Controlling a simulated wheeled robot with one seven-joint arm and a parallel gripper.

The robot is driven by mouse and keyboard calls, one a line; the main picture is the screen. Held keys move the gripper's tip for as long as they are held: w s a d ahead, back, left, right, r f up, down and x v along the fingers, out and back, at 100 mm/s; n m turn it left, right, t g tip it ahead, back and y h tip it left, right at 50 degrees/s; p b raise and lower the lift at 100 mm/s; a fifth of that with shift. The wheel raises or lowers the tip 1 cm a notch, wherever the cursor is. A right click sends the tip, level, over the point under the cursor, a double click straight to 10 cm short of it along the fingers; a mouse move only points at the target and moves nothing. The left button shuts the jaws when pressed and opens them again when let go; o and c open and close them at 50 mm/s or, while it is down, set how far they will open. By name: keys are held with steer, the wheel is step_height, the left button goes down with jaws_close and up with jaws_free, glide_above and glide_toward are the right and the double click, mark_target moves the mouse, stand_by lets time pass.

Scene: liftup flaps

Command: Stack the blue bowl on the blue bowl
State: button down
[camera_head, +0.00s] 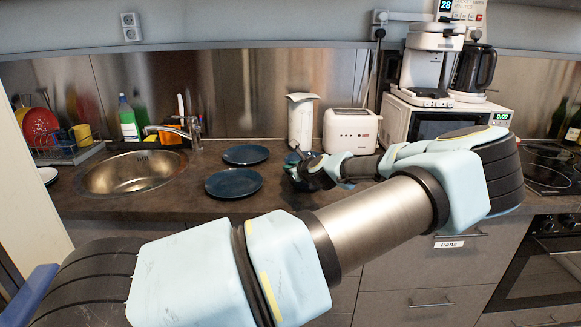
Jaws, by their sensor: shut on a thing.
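Two round dark blue dishes lie on the counter left of my gripper: one farther back (246,154) and one nearer (234,184). They look shallow, and I cannot tell from here whether they are bowls or plates. My gripper (294,170) is over the counter, right of these dishes and in front of the white canister. It is shut on what looks like a blue bowl (299,156). Only a bit of its blue rim shows behind the fingers; the rest is hidden by my gripper and wrist. Another blue edge (347,185) shows below my wrist.
A sink (131,172) is at the left, with a dish rack (66,150) beyond it. A white canister (301,121), a toaster (350,131) and a microwave (440,120) stand along the back. A stove (545,168) is at the right. My arm crosses the front.

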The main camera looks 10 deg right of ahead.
steer(key=shift+f, duration=0.35)
steer(key=c, duration=0.9)
jaws_free()
